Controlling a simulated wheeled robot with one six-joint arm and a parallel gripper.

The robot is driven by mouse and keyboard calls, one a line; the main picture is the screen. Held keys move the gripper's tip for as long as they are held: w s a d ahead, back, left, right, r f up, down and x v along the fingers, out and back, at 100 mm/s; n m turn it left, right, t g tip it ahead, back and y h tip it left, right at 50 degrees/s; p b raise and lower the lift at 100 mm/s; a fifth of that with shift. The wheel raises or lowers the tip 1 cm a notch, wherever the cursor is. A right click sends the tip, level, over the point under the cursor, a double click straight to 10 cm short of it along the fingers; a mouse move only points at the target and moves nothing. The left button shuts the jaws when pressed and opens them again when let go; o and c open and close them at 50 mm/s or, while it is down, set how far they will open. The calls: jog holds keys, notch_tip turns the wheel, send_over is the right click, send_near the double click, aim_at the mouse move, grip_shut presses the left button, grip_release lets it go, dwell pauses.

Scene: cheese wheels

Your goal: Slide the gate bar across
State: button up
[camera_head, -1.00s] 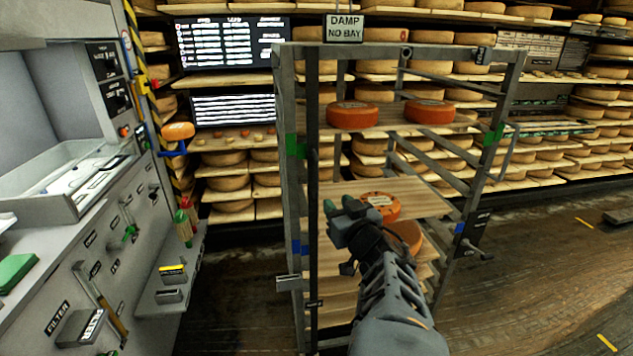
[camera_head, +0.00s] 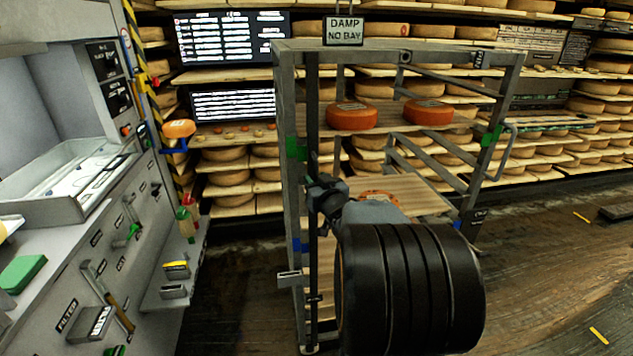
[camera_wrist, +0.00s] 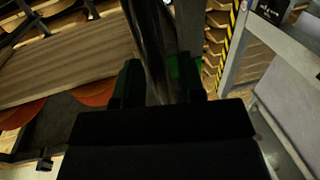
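The gate bar (camera_head: 313,120) is a dark upright bar at the front of the metal rack (camera_head: 400,47), near its left post. My gripper (camera_head: 318,195) is at the bar about mid-height in the head view. In the wrist view the bar (camera_wrist: 148,35) runs down between the two green-padded fingers of my gripper (camera_wrist: 155,82). The bar fills most of the gap there; whether both pads press on it is too dark to tell. My arm hides the rack's lower front.
Two orange cheese wheels (camera_head: 352,116) (camera_head: 428,112) sit on the rack's upper shelf. Another cheese (camera_head: 378,196) on the middle shelf is partly hidden by my arm. A grey counter (camera_head: 110,215) with levers stands at left. Open floor (camera_head: 540,270) lies to the right.

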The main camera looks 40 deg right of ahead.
jog(key=shift+c, duration=0.2)
grip_shut()
dwell(0.5)
